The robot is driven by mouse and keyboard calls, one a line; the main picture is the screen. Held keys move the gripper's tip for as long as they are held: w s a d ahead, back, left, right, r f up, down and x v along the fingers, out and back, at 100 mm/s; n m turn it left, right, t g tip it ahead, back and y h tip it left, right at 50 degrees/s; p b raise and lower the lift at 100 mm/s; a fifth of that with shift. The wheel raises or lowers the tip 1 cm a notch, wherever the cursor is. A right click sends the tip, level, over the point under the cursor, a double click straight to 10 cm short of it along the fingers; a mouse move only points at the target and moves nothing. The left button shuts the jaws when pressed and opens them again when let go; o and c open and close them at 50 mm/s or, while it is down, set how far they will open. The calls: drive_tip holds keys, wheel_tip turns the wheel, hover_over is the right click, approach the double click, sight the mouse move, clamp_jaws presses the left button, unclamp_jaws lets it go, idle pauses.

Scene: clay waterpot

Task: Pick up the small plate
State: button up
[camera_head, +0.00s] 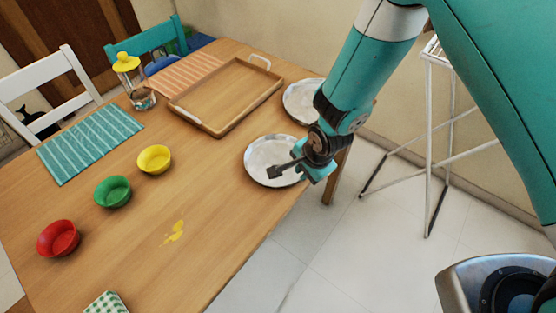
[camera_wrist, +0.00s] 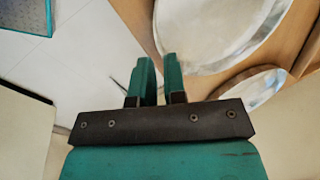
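Two round silver-grey plates lie on the wooden table near its right edge. The nearer plate (camera_head: 262,152) looks larger in the head view; the other plate (camera_head: 297,98) lies farther back, partly hidden by my arm. In the wrist view one plate (camera_wrist: 210,30) fills the top and another plate (camera_wrist: 250,88) shows at the lower right. I cannot tell for sure which one is the small plate. My gripper (camera_head: 302,172) is over the right part of the nearer plate, at the table edge. In the wrist view its fingers (camera_wrist: 158,75) stand apart with nothing visible between them.
Yellow, green and red bowls (camera_head: 154,160) (camera_head: 112,191) (camera_head: 58,238) and a yellow spill (camera_head: 174,233) are to the left. A white folding rack (camera_head: 428,150) stands on the floor at right.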

drive_tip(key=p+x, duration=0.1)
drive_tip(key=x, duration=0.4)
drive_tip(key=shift+d, duration=0.15)
drive_tip(key=shift+c, duration=0.4)
clamp_jaws()
drive_tip(key=shift+r, duration=0.1)
